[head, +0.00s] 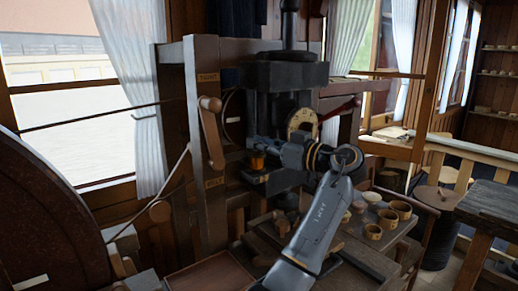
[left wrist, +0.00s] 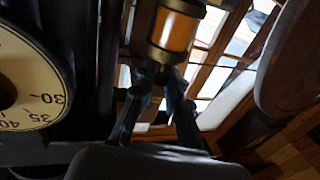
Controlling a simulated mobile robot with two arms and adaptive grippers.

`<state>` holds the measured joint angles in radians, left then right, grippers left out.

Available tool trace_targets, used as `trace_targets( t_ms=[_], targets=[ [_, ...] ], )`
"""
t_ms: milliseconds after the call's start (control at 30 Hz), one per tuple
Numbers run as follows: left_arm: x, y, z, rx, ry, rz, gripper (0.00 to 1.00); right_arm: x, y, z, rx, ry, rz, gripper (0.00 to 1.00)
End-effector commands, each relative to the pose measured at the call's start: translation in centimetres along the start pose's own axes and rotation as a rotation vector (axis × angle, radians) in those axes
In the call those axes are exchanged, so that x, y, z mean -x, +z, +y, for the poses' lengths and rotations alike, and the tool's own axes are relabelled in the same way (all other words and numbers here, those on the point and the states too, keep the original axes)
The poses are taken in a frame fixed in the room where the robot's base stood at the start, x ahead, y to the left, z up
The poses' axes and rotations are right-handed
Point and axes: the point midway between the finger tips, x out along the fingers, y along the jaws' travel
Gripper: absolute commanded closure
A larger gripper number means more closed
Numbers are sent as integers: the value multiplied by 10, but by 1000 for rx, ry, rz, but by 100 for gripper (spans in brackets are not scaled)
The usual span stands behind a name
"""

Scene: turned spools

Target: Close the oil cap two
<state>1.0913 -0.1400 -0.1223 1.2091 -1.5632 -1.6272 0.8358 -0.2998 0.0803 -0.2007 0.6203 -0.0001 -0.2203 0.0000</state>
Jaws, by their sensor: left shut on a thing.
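An oil cup with an amber glass body (head: 257,162) is on the dark machine in the head view, just below my left gripper (head: 256,145). The amber cup (left wrist: 174,30) also shows large at the top of the left wrist view, with a metal collar and a small dark end piece, seemingly its cap (left wrist: 158,72). My left gripper (left wrist: 160,85) has its two fingers closed around that small end piece. The fingers hide most of it, so I cannot tell whether it is open or seated. My right gripper is in neither view.
A round dial (head: 302,122) is close beside my left gripper. A wooden-handled lever (head: 210,130) stands left of it on the dark frame. A table with several turned cups (head: 401,209) is at the lower right. A large dark wheel (head: 45,215) fills the left.

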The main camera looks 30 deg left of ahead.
Motion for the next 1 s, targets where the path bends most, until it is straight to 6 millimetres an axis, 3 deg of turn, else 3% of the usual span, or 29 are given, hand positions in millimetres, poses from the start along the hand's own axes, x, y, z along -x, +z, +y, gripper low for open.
trace_targets(
  t_ms=[567, 600, 700, 1000],
  targets=[
    [0, -1, 1, 2, -27, 0, 100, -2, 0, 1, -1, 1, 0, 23],
    [0, -1, 1, 2, -27, 0, 78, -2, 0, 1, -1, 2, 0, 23],
    [0, -1, 1, 1, -28, 0, 62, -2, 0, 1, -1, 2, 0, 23],
    [1, 0, 1, 0, -27, -1, 62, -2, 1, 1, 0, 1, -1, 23]
  ],
)
